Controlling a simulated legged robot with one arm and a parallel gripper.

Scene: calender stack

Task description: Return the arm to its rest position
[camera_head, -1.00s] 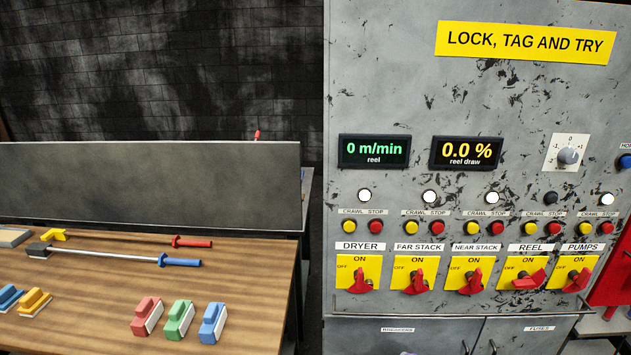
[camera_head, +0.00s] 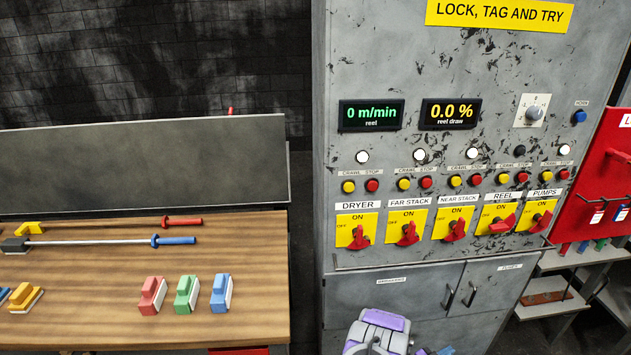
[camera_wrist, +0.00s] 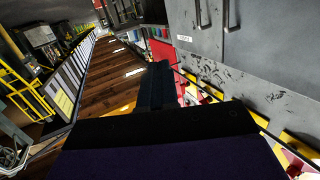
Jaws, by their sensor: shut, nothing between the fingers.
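My arm, grey and purple, shows at the bottom of the head view in front of the lower doors of the grey control cabinet (camera_head: 420,225). The gripper's end is mostly cut off by the bottom edge there. In the wrist view my gripper (camera_wrist: 156,85) is a dark pair of fingers, closed together with nothing held. It is apart from the cabinet, whose doors and handles appear at the upper right of that view.
A wooden bench (camera_head: 100,330) at left holds red, green and blue blocks and long-handled tools. A red board (camera_head: 600,185) with tags hangs at right above grey shelves (camera_head: 560,262). Dark floor lies between bench and cabinet.

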